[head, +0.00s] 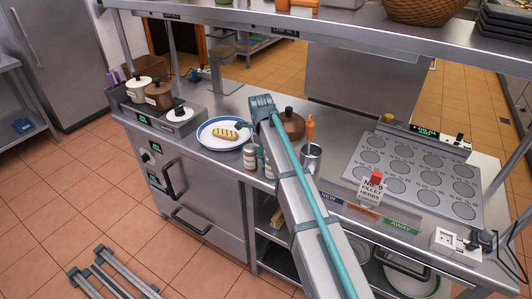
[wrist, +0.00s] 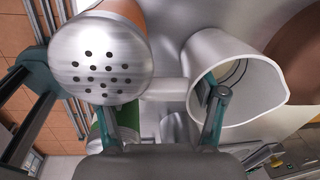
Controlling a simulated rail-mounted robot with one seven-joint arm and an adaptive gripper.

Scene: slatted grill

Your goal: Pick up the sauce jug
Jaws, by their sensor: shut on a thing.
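The sauce jug (wrist: 238,62) is a shiny metal vessel with a wide open mouth and a pouring lip, at the right of the wrist view. It is probably the metal cup (head: 311,158) just right of my arm in the head view. My gripper (wrist: 162,102) is shut on the jug's near side. One finger reaches inside the mouth and the other is outside, with a short pale handle-like piece between them. My arm hides the gripper in the head view. I cannot tell whether the jug touches the counter.
A metal shaker with a perforated top (wrist: 100,60) is close to the left finger. A brown pot (head: 291,123) and an orange bottle (head: 310,127) stand behind the jug. A plate (head: 205,139) with food and small jars (head: 250,157) are left. An overhead shelf (head: 350,32) spans the counter.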

